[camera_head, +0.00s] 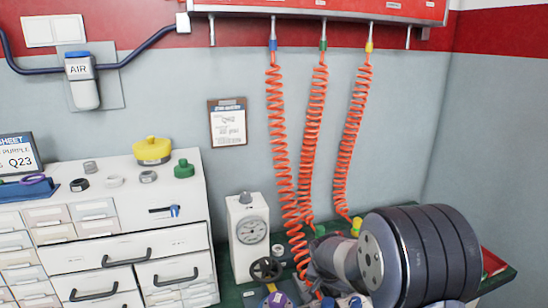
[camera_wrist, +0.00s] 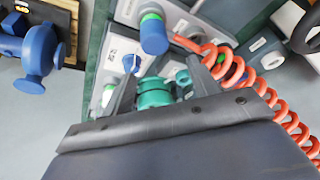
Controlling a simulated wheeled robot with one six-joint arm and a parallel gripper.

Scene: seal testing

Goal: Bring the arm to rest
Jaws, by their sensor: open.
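In the wrist view my gripper (camera_wrist: 163,75) is open, with one dark finger on each side and nothing clearly held between them. A green round part (camera_wrist: 155,95) shows between and beyond the fingers; I cannot tell its distance. In the head view my arm's dark, ribbed link fills the lower right and hides part of the bench. My gripper cannot be made out clearly there.
Three orange coiled hoses (camera_head: 283,140) hang from the red overhead panel (camera_head: 330,8) down near my arm. A white gauge box (camera_head: 248,238) stands left of it. A drawer cabinet (camera_head: 120,225) holds a yellow cap (camera_head: 152,150) and a green cap (camera_head: 184,169). A blue fitting (camera_wrist: 153,36) shows in the wrist view.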

